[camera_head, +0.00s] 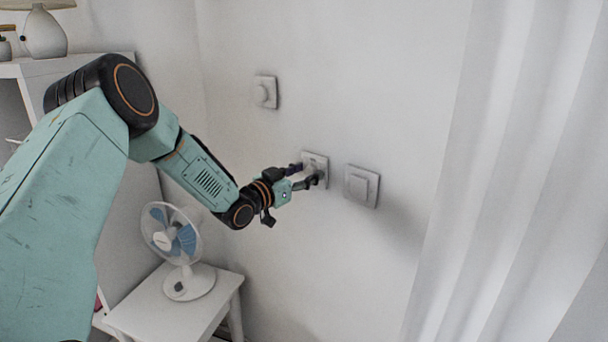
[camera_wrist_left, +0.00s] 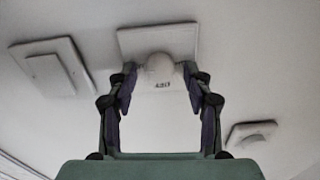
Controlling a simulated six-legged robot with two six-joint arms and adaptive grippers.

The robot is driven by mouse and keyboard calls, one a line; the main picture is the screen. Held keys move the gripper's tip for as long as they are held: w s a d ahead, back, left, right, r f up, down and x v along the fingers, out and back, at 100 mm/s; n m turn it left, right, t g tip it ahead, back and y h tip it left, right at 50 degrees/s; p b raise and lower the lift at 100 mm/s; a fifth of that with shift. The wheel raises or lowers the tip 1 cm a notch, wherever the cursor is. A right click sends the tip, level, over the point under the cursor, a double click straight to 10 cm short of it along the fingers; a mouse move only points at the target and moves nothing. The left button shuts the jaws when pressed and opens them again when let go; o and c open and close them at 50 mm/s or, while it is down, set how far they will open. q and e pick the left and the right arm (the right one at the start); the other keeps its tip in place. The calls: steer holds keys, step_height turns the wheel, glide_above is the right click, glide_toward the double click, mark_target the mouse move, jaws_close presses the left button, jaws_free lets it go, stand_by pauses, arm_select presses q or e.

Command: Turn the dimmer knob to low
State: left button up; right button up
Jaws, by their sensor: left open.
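A round pale knob (camera_wrist_left: 159,69) sits on a square wall plate (camera_wrist_left: 128,42) and carries small dark lettering. The same plate shows in the head view (camera_head: 319,158), partly covered by my gripper. My left gripper (camera_head: 308,175) reaches it from the left, at the wall. In the left wrist view its two fingers (camera_wrist_left: 160,82) are open, one on each side of the knob. I cannot tell whether they touch it. The knob's pointer direction is not readable. My right gripper is not in view.
A flat square switch (camera_head: 361,186) is right of the plate. Another plate with a round control (camera_head: 265,91) is higher left. A fan (camera_head: 175,240) stands on a small white table (camera_head: 150,312) below. A white curtain (camera_head: 510,170) hangs at right.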

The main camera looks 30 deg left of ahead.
arm_select(q)
steer(key=shift+c, duration=0.3)
jaws_close()
steer(key=shift+n, duration=0.4)
steer(key=shift+o, duration=0.3)
jaws_free()
